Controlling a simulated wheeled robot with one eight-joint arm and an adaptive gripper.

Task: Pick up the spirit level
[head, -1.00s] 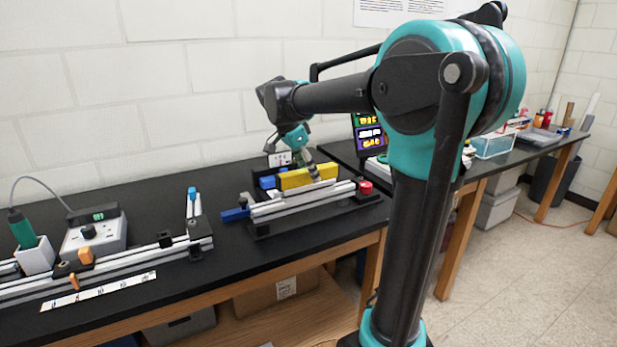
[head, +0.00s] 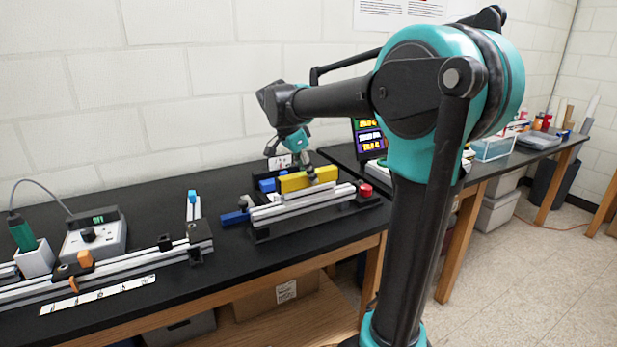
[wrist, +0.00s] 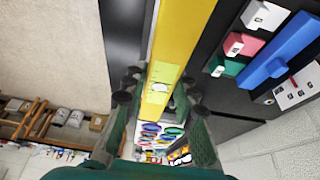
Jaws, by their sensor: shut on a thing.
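The spirit level is a long yellow bar (head: 296,182) in the head view, standing on edge behind the aluminium rails on the middle bench. In the wrist view the yellow bar (wrist: 176,45) runs lengthwise between my fingers, with a pale vial window near the fingertips. My gripper (head: 309,172) reaches down from above and is shut on the level near its middle; its fingers also show in the wrist view (wrist: 156,93) on either side of the bar. The lower edge of the level is hidden by the rails, so I cannot tell whether it is clear of its support.
Light rails (head: 290,207) lie just in front of the level, with a red knob (head: 366,189) at their right end.

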